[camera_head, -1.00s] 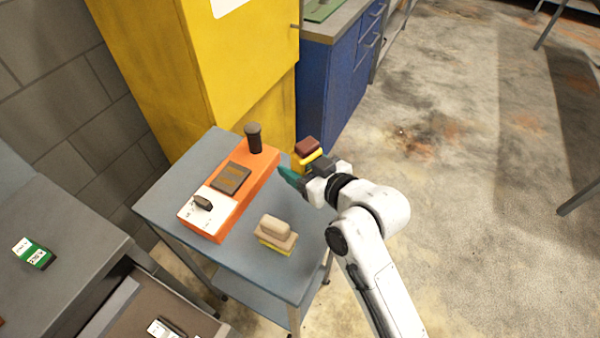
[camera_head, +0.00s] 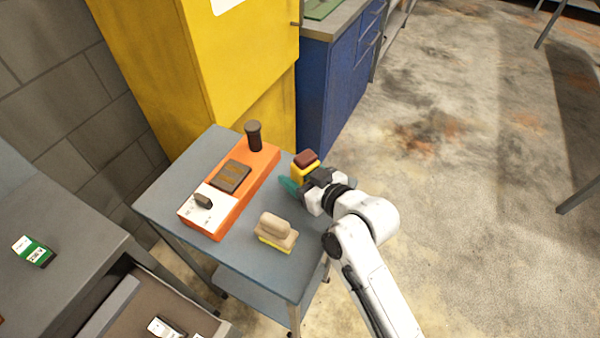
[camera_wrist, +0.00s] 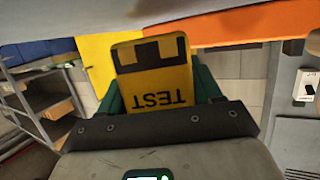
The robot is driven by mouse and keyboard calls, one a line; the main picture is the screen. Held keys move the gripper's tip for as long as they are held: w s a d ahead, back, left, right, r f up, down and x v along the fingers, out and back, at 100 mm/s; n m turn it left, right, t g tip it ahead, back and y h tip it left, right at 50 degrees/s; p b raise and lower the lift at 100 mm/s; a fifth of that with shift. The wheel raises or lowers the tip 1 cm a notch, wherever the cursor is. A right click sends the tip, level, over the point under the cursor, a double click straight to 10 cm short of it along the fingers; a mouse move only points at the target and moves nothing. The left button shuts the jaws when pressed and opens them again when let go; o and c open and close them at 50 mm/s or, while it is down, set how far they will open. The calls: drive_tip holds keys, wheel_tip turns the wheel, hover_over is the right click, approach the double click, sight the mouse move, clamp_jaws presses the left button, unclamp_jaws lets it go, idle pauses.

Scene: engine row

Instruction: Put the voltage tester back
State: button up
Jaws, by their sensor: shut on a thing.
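My gripper (camera_head: 292,184) with teal fingers is at the right edge of the blue-grey cart top. It is shut on the voltage tester (camera_head: 306,166), a yellow block with a dark red end. In the wrist view, the tester (camera_wrist: 155,85) sits between the green fingers (camera_wrist: 160,100), with black marks and the word TEST upside down.
The cart (camera_head: 170,190) carries an orange unit (camera_head: 250,187) with an upright black knob (camera_head: 253,137), and a beige-and-yellow block (camera_head: 276,233). A yellow cabinet (camera_head: 200,70) stands behind. A grey bench (camera_head: 70,260) is at left. Open floor (camera_head: 480,220) lies right.

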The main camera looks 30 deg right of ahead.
drive_tip(key=shift+f, duration=0.1)
drive_tip(key=o, duration=1.3)
drive_tip(key=shift+f, duration=0.1)
drive_tip(key=shift+r, duration=0.25)
drive_tip(key=r+v, duration=0.1)
drive_tip(key=v, duration=1.1)
drive_tip(key=shift+f, duration=0.1)
